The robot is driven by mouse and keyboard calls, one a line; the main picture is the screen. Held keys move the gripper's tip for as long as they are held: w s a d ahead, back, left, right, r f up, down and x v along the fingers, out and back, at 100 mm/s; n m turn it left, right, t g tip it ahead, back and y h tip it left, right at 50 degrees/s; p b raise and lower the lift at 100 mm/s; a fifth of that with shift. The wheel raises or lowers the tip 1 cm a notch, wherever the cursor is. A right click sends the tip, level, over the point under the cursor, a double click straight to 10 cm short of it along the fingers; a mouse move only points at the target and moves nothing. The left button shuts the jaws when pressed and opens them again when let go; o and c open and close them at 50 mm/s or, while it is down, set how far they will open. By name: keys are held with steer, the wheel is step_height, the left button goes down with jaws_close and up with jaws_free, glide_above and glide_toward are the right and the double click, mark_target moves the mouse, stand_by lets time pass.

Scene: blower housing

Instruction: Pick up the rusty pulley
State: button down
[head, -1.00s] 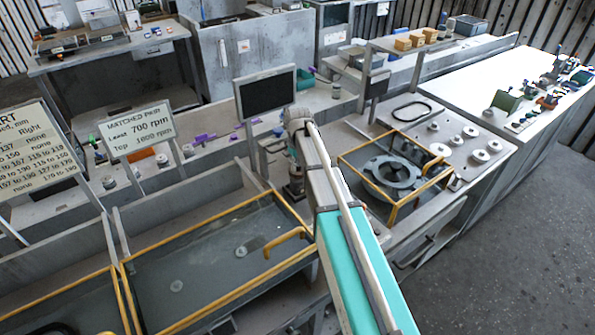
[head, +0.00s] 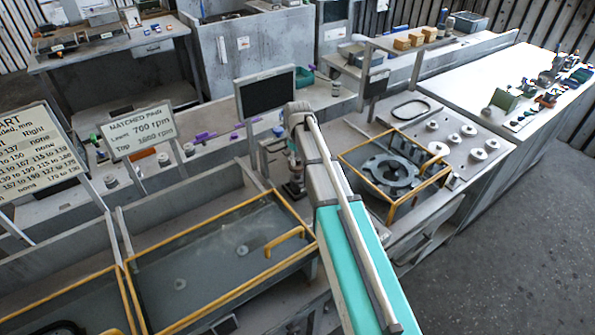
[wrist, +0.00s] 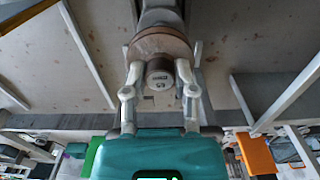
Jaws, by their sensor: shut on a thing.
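The rusty pulley (wrist: 158,43) shows in the wrist view as a brown, rust-coloured disc with a pale round metal hub facing the camera. My gripper (wrist: 160,72) has its two fingers shut on it, one on each side of the hub. A grey part (wrist: 160,14) shows directly behind the pulley; I cannot tell whether the two touch. In the head view my gripper (head: 293,187) hangs low behind my arm, and the pulley cannot be made out there.
A yellow-framed tray (head: 190,255) lies left of my arm. A yellow frame around a grey ring-shaped part (head: 392,172) and a plate with several round metal discs (head: 436,148) are to the right. A dark monitor (head: 266,93) stands behind my gripper.

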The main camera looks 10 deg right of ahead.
steer(key=shift+r, duration=0.1)
steer(key=shift+r+p, duration=2.4)
steer(key=shift+p, duration=0.15)
steer(key=shift+s, duration=0.1)
steer(key=s+r+p, duration=0.2)
steer(key=s, duration=0.7)
steer(key=shift+w, duration=0.1)
